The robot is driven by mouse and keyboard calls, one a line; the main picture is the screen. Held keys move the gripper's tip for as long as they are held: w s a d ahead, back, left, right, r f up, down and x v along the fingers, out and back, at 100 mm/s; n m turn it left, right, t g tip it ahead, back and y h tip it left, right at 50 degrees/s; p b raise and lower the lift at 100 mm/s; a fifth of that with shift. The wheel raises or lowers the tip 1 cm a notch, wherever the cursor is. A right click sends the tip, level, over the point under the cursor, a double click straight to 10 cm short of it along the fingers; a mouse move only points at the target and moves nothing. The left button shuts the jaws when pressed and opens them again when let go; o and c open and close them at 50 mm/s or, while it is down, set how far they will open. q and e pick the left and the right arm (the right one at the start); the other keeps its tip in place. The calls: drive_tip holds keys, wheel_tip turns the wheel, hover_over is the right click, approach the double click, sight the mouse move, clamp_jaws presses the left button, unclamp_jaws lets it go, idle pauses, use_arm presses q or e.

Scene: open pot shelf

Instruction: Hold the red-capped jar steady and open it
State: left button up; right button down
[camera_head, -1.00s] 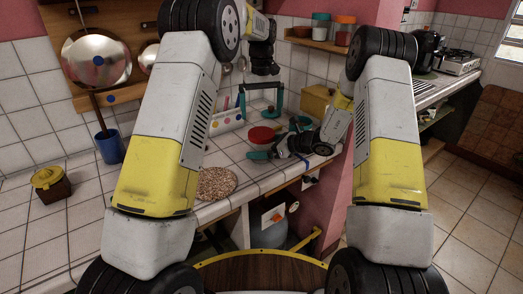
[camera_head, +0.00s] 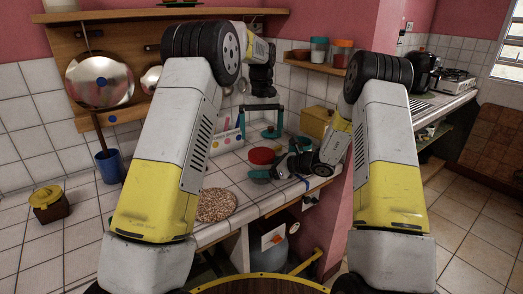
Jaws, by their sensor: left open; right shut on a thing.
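The red-capped jar (camera_head: 262,156) is on the tiled counter near its front edge, its red cap on top. Its body is mostly hidden. My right gripper (camera_head: 278,163) reaches in low from the right and is shut on the jar, its teal fingers partly hidden by its dark body. My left gripper (camera_head: 261,124) points down above and behind the jar. Its two teal fingers are wide apart, with nothing seen held between them.
A round speckled mat (camera_head: 216,205) lies left of the jar. A yellow-lidded pot (camera_head: 47,203) and blue cup (camera_head: 109,166) stand further left. A yellow box (camera_head: 315,122) stands behind, below a small wall shelf (camera_head: 318,68). A pink wall end (camera_head: 305,218) borders the counter on the right.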

sight(262, 153)
use_arm(q)
drive_tip(key=m, duration=1.8)
drive_tip(key=shift+m, duration=0.4)
drive_tip(key=m, duration=0.6)
drive_tip(key=shift+m, duration=0.3)
drive_tip(key=shift+f, duration=4)
